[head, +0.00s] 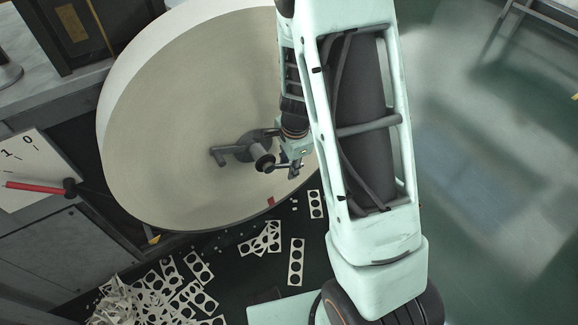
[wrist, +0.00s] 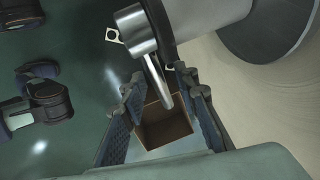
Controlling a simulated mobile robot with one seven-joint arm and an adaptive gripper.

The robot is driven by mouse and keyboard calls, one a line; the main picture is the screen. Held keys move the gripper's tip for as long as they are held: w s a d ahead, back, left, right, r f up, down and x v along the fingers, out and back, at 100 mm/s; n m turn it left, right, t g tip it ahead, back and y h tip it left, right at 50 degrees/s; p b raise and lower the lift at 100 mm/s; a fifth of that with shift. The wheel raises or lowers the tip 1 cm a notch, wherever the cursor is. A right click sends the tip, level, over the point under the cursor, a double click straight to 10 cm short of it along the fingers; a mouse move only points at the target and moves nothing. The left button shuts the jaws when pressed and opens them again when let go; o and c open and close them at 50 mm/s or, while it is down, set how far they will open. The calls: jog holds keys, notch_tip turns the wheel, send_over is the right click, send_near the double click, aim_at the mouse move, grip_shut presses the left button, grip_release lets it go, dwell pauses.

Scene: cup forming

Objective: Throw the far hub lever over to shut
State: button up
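The hub (head: 250,147) is a dark grey fitting in the middle of the large cream dish (head: 180,110), with arms sticking out of it. A metal lever with a round head (wrist: 135,28) and a short rod shows in the wrist view. The rod's end reaches between the fingers of my gripper (wrist: 165,105). The fingers are spread, with a gap showing around the rod, so the gripper is open. In the head view my gripper (head: 290,165) is at the right side of the hub, and the arm hides part of the dish.
A red-handled switch (head: 35,187) is on a plate marked 1 and 0 at left. Punched strips (head: 297,262) and a scrap pile (head: 125,298) lie below the dish. A brown open box (wrist: 165,130) shows beyond the fingers. Green floor (head: 490,190) at right is mostly clear.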

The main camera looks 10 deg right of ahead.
grip_shut()
